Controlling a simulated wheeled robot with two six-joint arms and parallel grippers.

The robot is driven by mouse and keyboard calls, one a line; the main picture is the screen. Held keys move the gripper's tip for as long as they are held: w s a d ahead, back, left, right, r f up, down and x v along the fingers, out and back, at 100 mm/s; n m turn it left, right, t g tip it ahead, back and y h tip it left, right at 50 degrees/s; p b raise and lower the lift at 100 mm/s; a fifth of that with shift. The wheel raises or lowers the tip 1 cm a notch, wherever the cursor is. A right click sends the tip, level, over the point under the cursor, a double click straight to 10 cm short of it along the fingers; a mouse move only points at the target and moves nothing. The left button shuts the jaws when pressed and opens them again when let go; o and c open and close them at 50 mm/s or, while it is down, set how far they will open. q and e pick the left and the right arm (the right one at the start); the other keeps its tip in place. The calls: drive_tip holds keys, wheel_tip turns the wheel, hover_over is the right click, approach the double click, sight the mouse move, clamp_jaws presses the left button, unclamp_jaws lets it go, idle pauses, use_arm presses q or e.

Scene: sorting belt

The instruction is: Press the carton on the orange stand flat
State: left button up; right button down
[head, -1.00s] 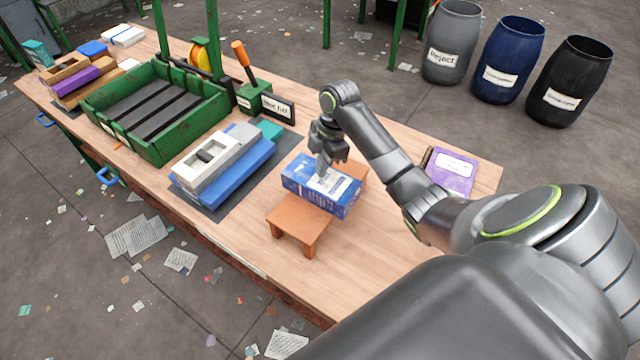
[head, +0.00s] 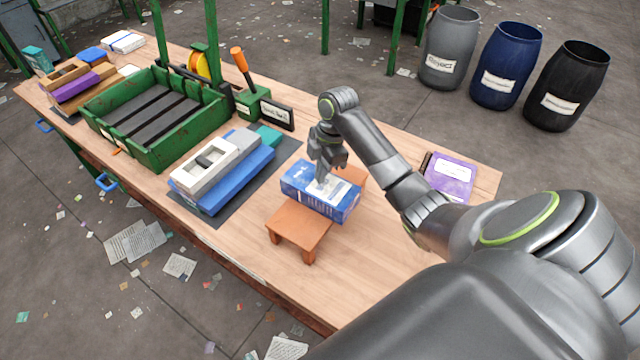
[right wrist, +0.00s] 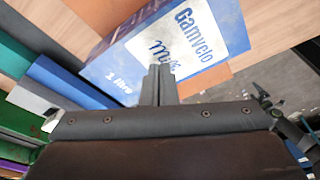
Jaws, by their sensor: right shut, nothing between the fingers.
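A blue and white carton (head: 338,209) lies on its side on the orange stand (head: 298,224), across its middle, with the stand's top showing at both ends. It keeps a boxy shape. In the right wrist view the carton (right wrist: 125,80) fills the upper middle and its white label reads "Gamvelo" and "Milk". My right gripper (head: 324,180) points down over the carton with its fingers together and empty. The fingertips (right wrist: 158,72) are at the label, and seem to touch it. My left gripper is not in view.
Stacked blue, white and teal cartons (head: 215,168) lie on a dark mat left of the stand. A green crate (head: 150,120) stands beyond them. Bare wood (head: 385,250) lies in front of the stand.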

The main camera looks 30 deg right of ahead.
sight(320, 190)
drive_tip(key=shift+s+f+b, duration=0.15)
drive_tip(key=shift+f+b, duration=0.25)
drive_tip(key=shift+f, duration=0.4)
drive_tip(key=shift+a+f, duration=0.1)
drive_tip(key=shift+f, duration=0.05)
drive_tip(key=shift+w+f, duration=0.2)
drive_tip(key=shift+f, duration=0.25)
drive_tip(key=shift+s+f+b, duration=0.1)
drive_tip(key=shift+f+b, duration=0.05)
drive_tip(key=shift+b, duration=0.2)
drive_tip(key=shift+s+f, duration=0.1)
drive_tip(key=shift+f, duration=0.15)
drive_tip(key=shift+f, duration=0.1)
